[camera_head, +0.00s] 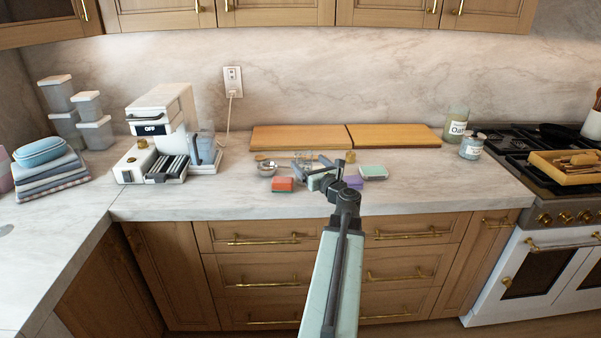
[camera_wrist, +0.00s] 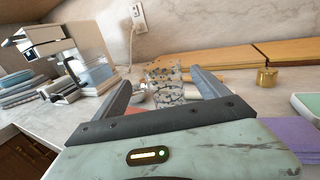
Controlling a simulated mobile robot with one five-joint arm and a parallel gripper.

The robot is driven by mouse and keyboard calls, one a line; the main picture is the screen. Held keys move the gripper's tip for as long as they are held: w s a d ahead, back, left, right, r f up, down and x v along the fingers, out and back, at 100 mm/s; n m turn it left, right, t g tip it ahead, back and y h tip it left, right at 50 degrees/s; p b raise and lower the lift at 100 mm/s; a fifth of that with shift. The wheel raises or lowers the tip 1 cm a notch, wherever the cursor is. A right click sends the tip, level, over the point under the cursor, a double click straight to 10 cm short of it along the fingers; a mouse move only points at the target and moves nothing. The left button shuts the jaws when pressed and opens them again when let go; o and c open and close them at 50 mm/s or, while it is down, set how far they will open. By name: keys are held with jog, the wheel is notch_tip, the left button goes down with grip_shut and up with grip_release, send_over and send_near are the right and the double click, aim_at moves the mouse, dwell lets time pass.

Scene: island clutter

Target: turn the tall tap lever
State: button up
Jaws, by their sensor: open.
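I cannot make out a tall tap or its lever in either view. My gripper (camera_head: 324,172) is open over the clutter on the counter, in front of the cutting boards. In the wrist view, my gripper (camera_wrist: 163,84) has its two dark fingers spread apart. A clear patterned glass (camera_wrist: 165,86) shows between and beyond the fingers; I cannot tell how far off it is, and nothing looks held. A small brass knob-like piece (camera_wrist: 267,77) stands to the right of the right finger, apart from it.
Sponges lie near my gripper: red (camera_head: 283,184), purple (camera_head: 353,182) and green-topped (camera_head: 373,172). Two wooden boards (camera_head: 297,138) lie behind. A white machine reading OFF (camera_head: 160,108) stands left; jars (camera_head: 472,147) and the stove are right.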

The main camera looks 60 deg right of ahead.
aim_at(300, 153)
jog(key=x, duration=0.5)
jog(key=shift+w+d+f, duration=0.15)
jog(key=shift+w+d, duration=0.05)
jog(key=shift+d, duration=0.25)
jog(key=shift+a, duration=0.1)
grip_shut()
